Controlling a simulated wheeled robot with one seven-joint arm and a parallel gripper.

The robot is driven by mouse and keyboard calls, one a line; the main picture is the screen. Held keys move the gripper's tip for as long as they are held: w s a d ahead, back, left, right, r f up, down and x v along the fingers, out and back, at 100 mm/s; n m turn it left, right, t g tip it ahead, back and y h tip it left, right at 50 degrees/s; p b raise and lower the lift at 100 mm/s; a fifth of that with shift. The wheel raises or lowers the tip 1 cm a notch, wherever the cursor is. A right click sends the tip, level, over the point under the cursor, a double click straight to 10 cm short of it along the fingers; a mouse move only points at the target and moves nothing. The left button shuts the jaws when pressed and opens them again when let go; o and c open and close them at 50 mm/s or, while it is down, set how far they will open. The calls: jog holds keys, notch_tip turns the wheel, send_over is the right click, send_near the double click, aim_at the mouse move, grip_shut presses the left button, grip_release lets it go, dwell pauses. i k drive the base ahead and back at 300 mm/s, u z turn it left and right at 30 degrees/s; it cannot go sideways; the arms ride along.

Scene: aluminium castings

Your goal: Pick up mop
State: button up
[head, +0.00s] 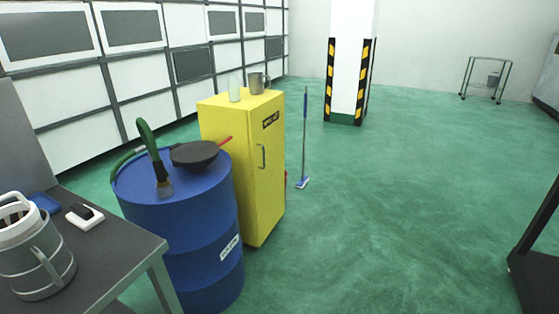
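The mop (304,140) stands upright on the green floor, just to the right of and behind the yellow cabinet. It has a long thin blue and grey handle and a flat blue and white head (303,183) resting on the floor. Its lower part shows clear of the cabinet. My gripper is not in view.
A yellow cabinet (265,190) and a blue drum (190,230) stand left of centre. A grey table (110,255) is at the lower left. A striped pillar (350,75) stands behind. A dark-framed object (530,250) is at right. The middle floor is clear.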

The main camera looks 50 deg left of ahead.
aim_at(302, 183)
jog(key=u, duration=1.65)
